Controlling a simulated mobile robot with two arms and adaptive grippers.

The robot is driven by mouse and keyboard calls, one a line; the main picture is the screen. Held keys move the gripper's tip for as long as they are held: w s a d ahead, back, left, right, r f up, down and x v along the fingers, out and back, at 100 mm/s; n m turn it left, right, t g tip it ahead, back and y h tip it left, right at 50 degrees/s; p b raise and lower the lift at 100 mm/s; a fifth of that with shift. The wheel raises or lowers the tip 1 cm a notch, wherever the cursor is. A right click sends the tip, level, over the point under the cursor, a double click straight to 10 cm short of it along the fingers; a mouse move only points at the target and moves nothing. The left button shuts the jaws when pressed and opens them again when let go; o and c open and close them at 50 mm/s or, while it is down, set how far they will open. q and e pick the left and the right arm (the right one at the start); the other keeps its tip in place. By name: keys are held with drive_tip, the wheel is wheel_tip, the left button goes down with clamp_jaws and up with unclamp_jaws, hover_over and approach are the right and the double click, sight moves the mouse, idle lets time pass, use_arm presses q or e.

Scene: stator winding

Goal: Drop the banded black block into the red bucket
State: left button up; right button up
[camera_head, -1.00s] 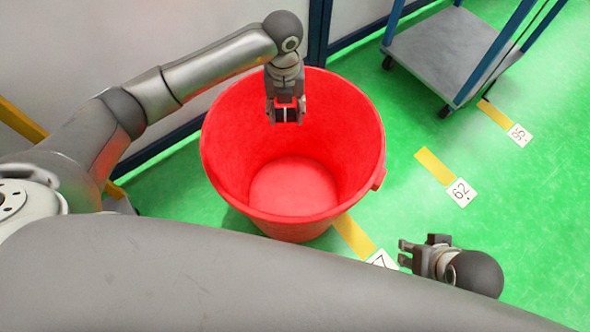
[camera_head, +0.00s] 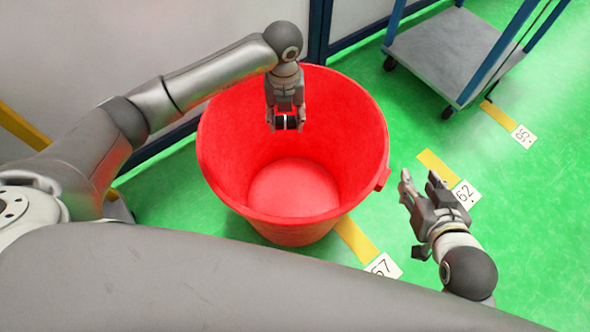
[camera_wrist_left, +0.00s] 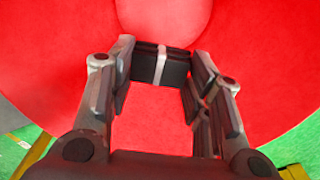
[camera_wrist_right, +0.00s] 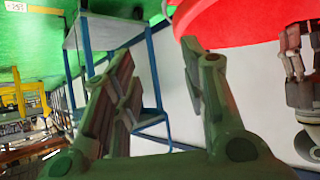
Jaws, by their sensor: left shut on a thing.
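The red bucket (camera_head: 225,150) stands on the green floor in the middle of the head view, its open mouth facing up. My left gripper (camera_head: 285,124) is over the bucket's mouth, pointing down, and shut on the banded black block (camera_head: 291,122). The left wrist view shows the black block (camera_wrist_left: 175,72) with a pale band, held between the fingertips, with the bucket's red inside (camera_wrist_left: 250,40) below and around it. My right gripper (camera_head: 420,184) is open and empty, to the right of the bucket. Its spread fingers also fill the right wrist view (camera_wrist_right: 160,65).
A grey trolley (camera_head: 440,50) with blue posts stands at the back right. A pale wall panel (camera_head: 130,30) is behind the bucket on the left.

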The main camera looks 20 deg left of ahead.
use_arm(q)
drive_tip(key=shift+f, duration=0.4)
use_arm(e)
drive_tip(key=shift+w+a+r+t+y, duration=0.15)
drive_tip(key=shift+w+a+r+t, duration=0.1)
drive_tip(key=shift+w+r+t, duration=0.35)
drive_tip(key=shift+w+a+r+t+y, duration=0.2)
drive_tip(key=shift+w+r+t, duration=0.2)
drive_tip(key=shift+r, duration=0.35)
use_arm(q)
drive_tip(key=o, duration=1.1)
wheel_tip(320, 180, up, 12)
